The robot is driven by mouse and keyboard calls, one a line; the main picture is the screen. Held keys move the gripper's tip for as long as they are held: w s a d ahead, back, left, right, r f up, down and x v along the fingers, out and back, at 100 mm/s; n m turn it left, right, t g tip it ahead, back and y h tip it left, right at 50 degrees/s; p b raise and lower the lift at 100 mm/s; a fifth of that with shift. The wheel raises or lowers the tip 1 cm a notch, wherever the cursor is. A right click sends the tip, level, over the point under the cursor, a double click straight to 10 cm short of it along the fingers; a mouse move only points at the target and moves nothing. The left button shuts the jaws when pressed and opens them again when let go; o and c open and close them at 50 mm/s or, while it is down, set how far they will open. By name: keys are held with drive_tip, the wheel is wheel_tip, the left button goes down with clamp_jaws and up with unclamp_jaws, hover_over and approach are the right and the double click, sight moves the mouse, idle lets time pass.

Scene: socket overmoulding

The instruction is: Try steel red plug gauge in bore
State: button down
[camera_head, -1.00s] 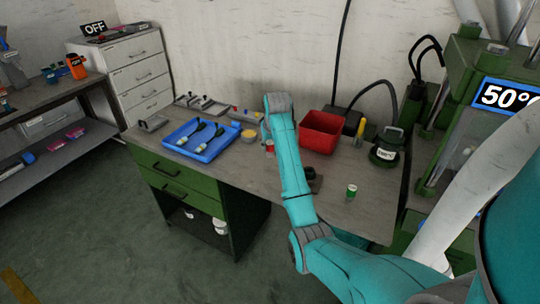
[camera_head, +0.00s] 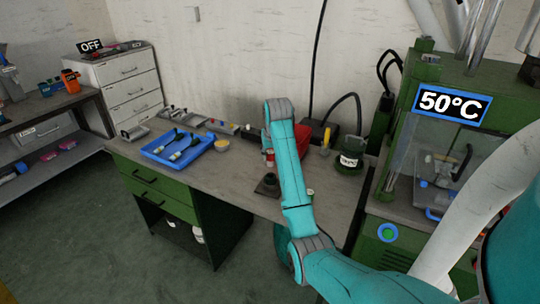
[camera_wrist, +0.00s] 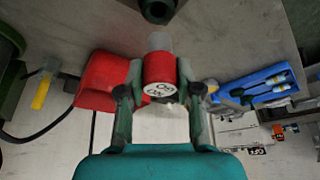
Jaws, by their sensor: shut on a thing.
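The red plug gauge (camera_wrist: 160,78), with a white marked label and a pale grey steel end, is held between the fingers of my gripper (camera_wrist: 160,70) in the wrist view. In the head view a bit of its red (camera_head: 270,159) shows beside my arm, which hides most of my gripper. A dark block (camera_head: 268,185) stands on the workbench near its front edge. In the wrist view the block's round bore (camera_wrist: 158,10) shows at the top edge, beyond the gauge's steel end and apart from it.
A red bin (camera_wrist: 105,82) stands near the gauge, mostly hidden by my arm in the head view. A blue tray (camera_head: 176,160) lies left on the bench (camera_head: 235,178). A dark green pot (camera_head: 350,158) and a press with a 50°C sign (camera_head: 452,104) are right.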

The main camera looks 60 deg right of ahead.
sight(271, 160)
idle(0.4)
drive_tip(key=shift+f, duration=0.15)
drive_tip(key=shift+f, duration=1.95)
drive_tip(key=shift+f, duration=0.45)
idle(4.0)
drive_tip(key=shift+r, duration=0.65)
idle(0.3)
